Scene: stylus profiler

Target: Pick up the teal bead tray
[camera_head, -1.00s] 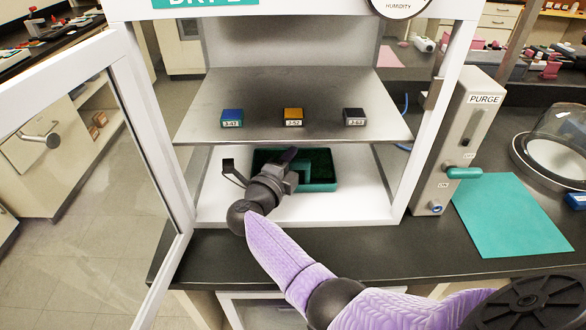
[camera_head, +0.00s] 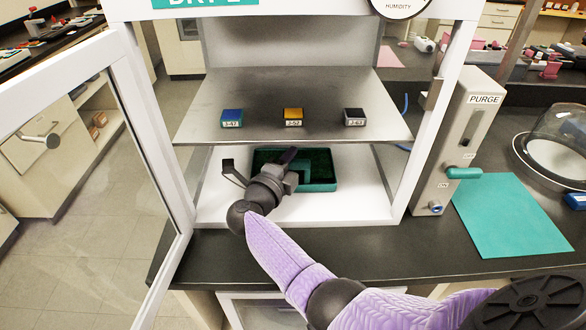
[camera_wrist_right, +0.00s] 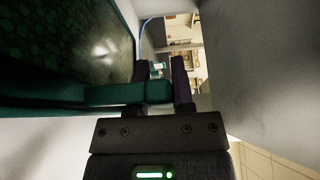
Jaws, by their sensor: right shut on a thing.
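The teal bead tray (camera_head: 323,187) is on the white floor of the open cabinet, under the metal shelf. It is a shallow teal rectangle with a dark green, speckled inside. My right gripper (camera_head: 286,161) reaches in from the front and covers part of the tray's left and front. In the right wrist view, the tray (camera_wrist_right: 60,91) fills the upper left, and its teal bar sits between the two dark fingers of my gripper (camera_wrist_right: 163,85), which are shut on it. I cannot tell any gap under the tray. My left gripper is not in view.
The metal shelf (camera_head: 290,100) sits close above my gripper and carries a blue box (camera_head: 232,118), a yellow box (camera_head: 293,116) and a black box (camera_head: 354,116). The glass door (camera_head: 100,150) stands open at left. A purge unit (camera_head: 462,130) and a teal mat (camera_head: 510,215) are at right.

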